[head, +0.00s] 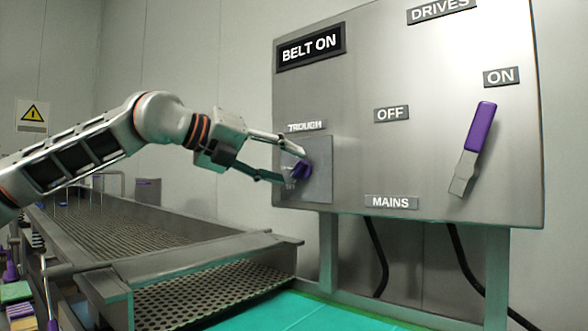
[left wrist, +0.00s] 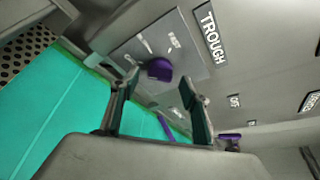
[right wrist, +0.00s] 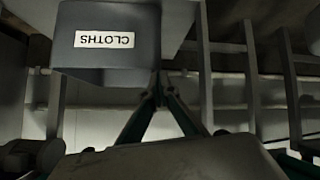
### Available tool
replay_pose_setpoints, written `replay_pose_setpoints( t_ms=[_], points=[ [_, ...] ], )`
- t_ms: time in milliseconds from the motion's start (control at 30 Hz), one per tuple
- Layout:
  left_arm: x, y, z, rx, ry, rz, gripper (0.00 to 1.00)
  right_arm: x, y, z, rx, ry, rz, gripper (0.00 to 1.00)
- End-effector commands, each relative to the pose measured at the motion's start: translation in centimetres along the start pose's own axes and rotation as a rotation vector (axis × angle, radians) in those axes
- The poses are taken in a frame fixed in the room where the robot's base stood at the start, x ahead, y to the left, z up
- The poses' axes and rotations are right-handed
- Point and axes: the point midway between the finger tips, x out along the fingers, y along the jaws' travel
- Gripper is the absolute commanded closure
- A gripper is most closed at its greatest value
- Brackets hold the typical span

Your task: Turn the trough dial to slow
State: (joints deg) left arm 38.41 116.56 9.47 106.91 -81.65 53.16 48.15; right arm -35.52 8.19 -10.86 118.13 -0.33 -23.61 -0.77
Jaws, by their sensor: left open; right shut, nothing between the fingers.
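The trough dial is a small purple knob (head: 301,169) on a square grey plate (head: 318,186) under the TROUGH label, at the lower left of the control panel. My left gripper (head: 293,160) is open at the knob, with one finger above it and one below in the head view. In the left wrist view the knob (left wrist: 159,69) shows just beyond and between the open fingertips; I cannot tell whether they touch it. My right gripper (right wrist: 158,77) is shut and empty, away from the panel.
The panel (head: 420,120) also carries a purple-handled mains lever (head: 479,130) between OFF and ON labels, and a BELT ON sign (head: 311,47). A mesh conveyor trough (head: 150,232) runs below my left arm. A grey CLOTHS bin (right wrist: 108,60) is near my right gripper.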

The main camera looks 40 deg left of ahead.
Motion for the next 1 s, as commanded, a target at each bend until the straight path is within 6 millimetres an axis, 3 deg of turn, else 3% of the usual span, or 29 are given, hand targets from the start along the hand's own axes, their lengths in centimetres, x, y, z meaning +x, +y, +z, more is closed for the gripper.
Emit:
replay_pose_setpoints(
  t_ms=[233,633,667,800,1000],
  points=[
    [2.4,0.1,0.0,0.000,0.001,0.002,0.54,0.2,0.2,-0.4,-0.001,0.008,0.003,1.00],
    [2.9,0.0,0.0,0.000,-0.001,0.000,0.54,0.2,0.3,-0.5,-0.002,0.010,0.005,1.00],
    [2.9,0.0,0.0,0.000,-0.001,0.000,0.57,0.2,0.3,-0.5,-0.002,0.010,0.005,1.00],
    [2.9,0.0,0.0,0.000,0.000,0.000,0.93,0.2,0.3,-0.5,-0.002,0.011,0.005,1.00],
    [2.9,0.0,0.0,0.003,0.000,0.001,0.93,0.2,0.3,-0.5,-0.001,0.011,0.005,1.00]
  ],
)
